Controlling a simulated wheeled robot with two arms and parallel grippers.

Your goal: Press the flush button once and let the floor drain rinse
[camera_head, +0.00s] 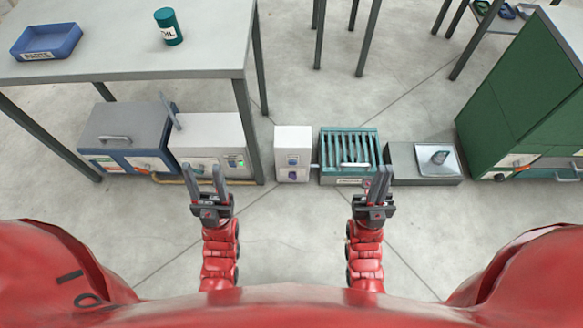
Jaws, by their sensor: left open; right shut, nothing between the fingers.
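A green slatted grate box (348,138), which looks like the floor drain, sits on the floor right of centre. A small white box (293,138) stands just left of it, with small dark and bluish fittings on its front. Another white box (213,133) further left has a front panel with a small green light. I cannot tell which fitting is the flush button. My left gripper (204,176) is open and empty in front of the left white box. My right gripper (379,180) is shut and empty in front of the grate's right end, hiding a little of it.
A low grey unit (425,175) and a green cabinet (505,105) stand right. The near floor is clear.

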